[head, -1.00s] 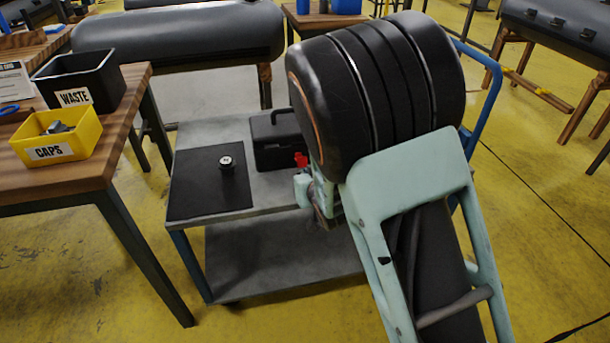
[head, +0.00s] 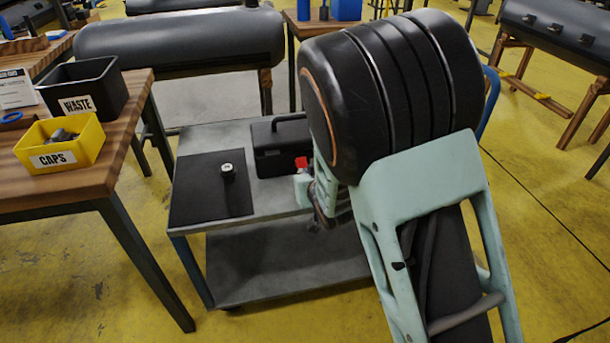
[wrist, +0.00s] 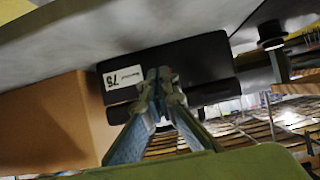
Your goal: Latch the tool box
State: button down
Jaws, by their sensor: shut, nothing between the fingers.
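The tool box (head: 270,160) is a black case with a top handle, standing on the back of the grey cart; its lid looks down. My arm covers its right part in the head view. In the wrist view, which is rolled over, the dark tool box (wrist: 200,58) carries a white label reading 75. My gripper (wrist: 160,76) is shut and empty, its fingertips in front of the box by the label. Contact cannot be told. No latch can be made out. In the head view my gripper is mostly hidden by my arm.
A brown box (wrist: 50,125) shows beside my fingers in the wrist view. A wooden table with a yellow CAPS bin (head: 85,152) and black WASTE bin (head: 105,88) stands left.

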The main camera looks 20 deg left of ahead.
aim_at(301, 159)
jog(key=shift+r, duration=0.2)
jog(key=shift+w+a+r+p, duration=0.2)
jog(key=shift+r+p, duration=0.2)
jog(key=shift+r, duration=0.15)
jog(key=shift+w+r, duration=0.1)
jog(key=shift+r, duration=0.05)
jog(key=shift+w+a+r, duration=0.2)
jog(key=shift+w+r, duration=0.05)
jog(key=shift+r, duration=0.25)
dwell(0.5)
jog(key=shift+w+a+r, duration=0.1)
jog(key=shift+w+r, duration=0.1)
jog(key=shift+w, duration=0.05)
